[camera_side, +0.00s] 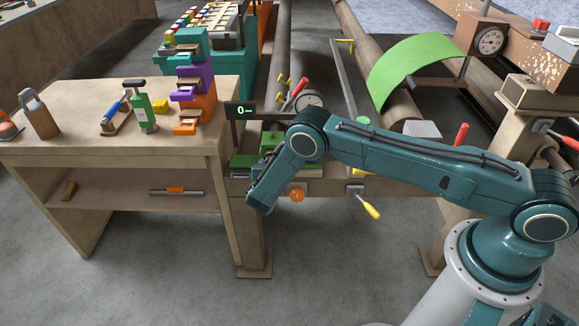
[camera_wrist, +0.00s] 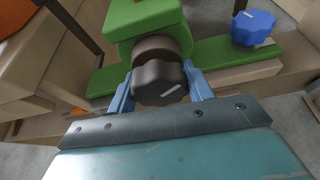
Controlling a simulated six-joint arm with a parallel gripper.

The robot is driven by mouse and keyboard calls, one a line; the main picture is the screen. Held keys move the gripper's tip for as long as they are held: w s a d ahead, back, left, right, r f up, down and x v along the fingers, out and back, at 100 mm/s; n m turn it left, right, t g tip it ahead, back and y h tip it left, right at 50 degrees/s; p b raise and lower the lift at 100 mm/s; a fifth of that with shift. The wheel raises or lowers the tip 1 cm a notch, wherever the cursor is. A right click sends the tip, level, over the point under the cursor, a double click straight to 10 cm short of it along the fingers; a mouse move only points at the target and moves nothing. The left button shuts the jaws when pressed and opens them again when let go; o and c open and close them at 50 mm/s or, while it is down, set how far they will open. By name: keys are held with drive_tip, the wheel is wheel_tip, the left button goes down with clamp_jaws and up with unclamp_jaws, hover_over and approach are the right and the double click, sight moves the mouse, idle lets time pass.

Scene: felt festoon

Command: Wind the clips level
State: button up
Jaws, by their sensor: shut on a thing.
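In the wrist view, my gripper (camera_wrist: 160,86) has its two blue fingers on either side of a dark knob (camera_wrist: 158,80) with a white mark. It is shut on this knob. The knob sits on the front of a green block (camera_wrist: 140,18). A blue knob (camera_wrist: 253,27) with a white mark stands to the right on a green bar (camera_wrist: 218,55). In the side view, the green block (camera_side: 270,141) shows partly behind my arm, and my fingers and the dark knob are hidden. A small display (camera_side: 244,111) reads "0" followed by a dash. I cannot tell which parts are the clips.
A wooden bench (camera_side: 70,140) with tools and coloured blocks stands left. An orange knob (camera_side: 297,195) and a yellow-handled lever (camera_side: 369,207) stick out at the frame's front. A red handle (camera_side: 296,92) and a green sheet (camera_side: 420,65) are behind. The floor in front is clear.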

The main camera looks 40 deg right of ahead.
drive_tip(key=shift+m, duration=0.3)
drive_tip(key=m+t+y, duration=0.1)
drive_tip(key=m+t, duration=0.1)
drive_tip(key=m, duration=0.1)
drive_tip(key=shift+y, duration=0.3)
drive_tip(key=m+t, duration=0.1)
drive_tip(key=m, duration=0.1)
drive_tip(key=m+t+y, duration=0.1)
drive_tip(key=m, duration=0.1)
drive_tip(key=shift+w+a+r, duration=0.1)
drive_tip(key=shift+w+r, duration=0.05)
idle(0.4)
drive_tip(key=o, duration=1)
drive_tip(key=shift+w+a+r+n, duration=0.1)
drive_tip(key=shift+n, duration=0.2)
